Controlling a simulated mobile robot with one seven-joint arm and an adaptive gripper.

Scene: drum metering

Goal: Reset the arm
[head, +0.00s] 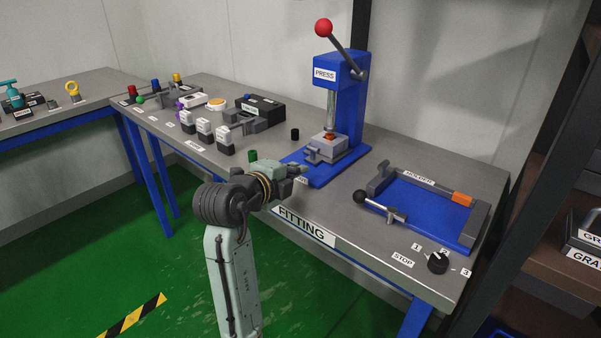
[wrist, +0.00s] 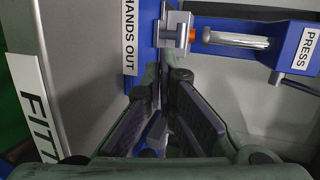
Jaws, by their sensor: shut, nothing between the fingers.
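My arm reaches up from the bottom of the head view to the front edge of the fitting bench. My gripper (head: 301,170) is above the bench's front edge, just in front of the blue press base. In the wrist view my gripper (wrist: 161,82) shows its two dark fingers close together, shut, with nothing held. The press (head: 348,105) stands upright behind the gripper, with its red-knobbed lever raised. The press also shows at the upper right of the wrist view (wrist: 297,50).
The blue holder plate (head: 420,212) with its clamp lies to the right. A black selector knob (head: 437,262) is at the front right corner. Several small blocks and a black box (head: 261,108) stand to the left. Green floor (head: 120,260) is open at the lower left.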

